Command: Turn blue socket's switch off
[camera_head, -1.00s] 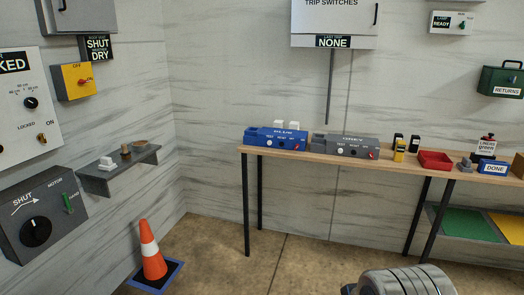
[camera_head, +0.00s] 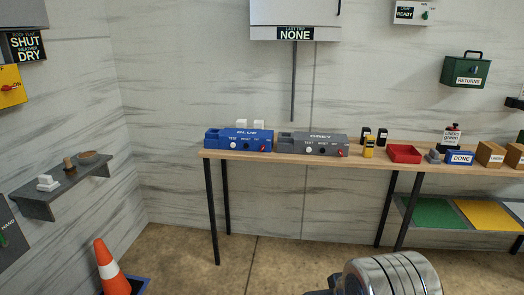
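The blue socket (camera_head: 238,140) is a long blue box marked BLUE at the left end of the wooden table. Its front carries a white button, a dark button and a small red switch (camera_head: 264,148) at the right end. The switch's on or off position is too small to tell. Two white plugs or blocks (camera_head: 250,124) show at its back. A metal cylindrical part of my arm (camera_head: 390,275) shows at the bottom right, in front of the table. My gripper's fingers are not in view.
A grey socket (camera_head: 312,143) stands right beside the blue one. Further right are a yellow item (camera_head: 369,147), a red tray (camera_head: 404,153) and a blue DONE box (camera_head: 459,157). An orange cone (camera_head: 110,268) and a wall shelf (camera_head: 60,186) are at left. The floor before the table is clear.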

